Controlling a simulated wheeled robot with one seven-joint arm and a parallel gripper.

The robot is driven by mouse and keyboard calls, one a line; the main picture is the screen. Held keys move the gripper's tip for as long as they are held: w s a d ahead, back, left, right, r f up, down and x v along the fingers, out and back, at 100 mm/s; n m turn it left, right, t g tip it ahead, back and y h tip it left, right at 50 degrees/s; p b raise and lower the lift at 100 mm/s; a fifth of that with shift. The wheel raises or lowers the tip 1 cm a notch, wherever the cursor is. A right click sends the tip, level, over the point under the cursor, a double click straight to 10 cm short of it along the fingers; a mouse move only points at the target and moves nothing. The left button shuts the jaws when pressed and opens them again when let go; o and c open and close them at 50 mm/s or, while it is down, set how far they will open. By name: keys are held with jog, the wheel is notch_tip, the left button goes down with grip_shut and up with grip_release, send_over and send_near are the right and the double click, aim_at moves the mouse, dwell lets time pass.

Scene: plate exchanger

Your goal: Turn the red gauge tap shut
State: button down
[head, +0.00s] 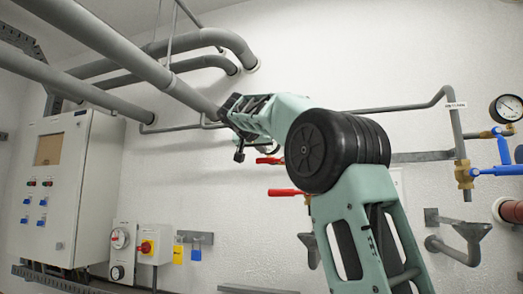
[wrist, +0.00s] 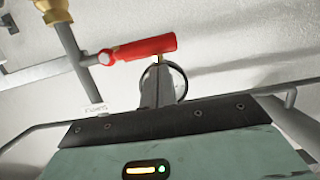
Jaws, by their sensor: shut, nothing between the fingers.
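A red tap handle (wrist: 140,48) lies nearly level, slightly tilted, in the upper middle of the wrist view. Its left end joins a grey stub by a pipe with a brass fitting (wrist: 55,10). My gripper (wrist: 157,70) is shut and empty, its tips just below the handle's right half; I cannot tell whether they touch. In the head view, two red handles show behind my arm, an upper one (head: 270,161) and a lower one (head: 285,192). I cannot tell which is the one in the wrist view. My arm hides most of their fittings.
A round gauge (head: 508,108) and blue-handled brass valves (head: 464,174) are on pipes at the right. Thick grey pipes (head: 115,45) cross the upper left near my arm. A control cabinet (head: 50,135) and switch boxes (head: 155,244) are at the left.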

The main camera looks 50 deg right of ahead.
jog(key=shift+f, duration=0.35)
jog(key=shift+a, duration=0.1)
jog(key=shift+f+n, duration=0.2)
jog(key=shift+n, duration=0.1)
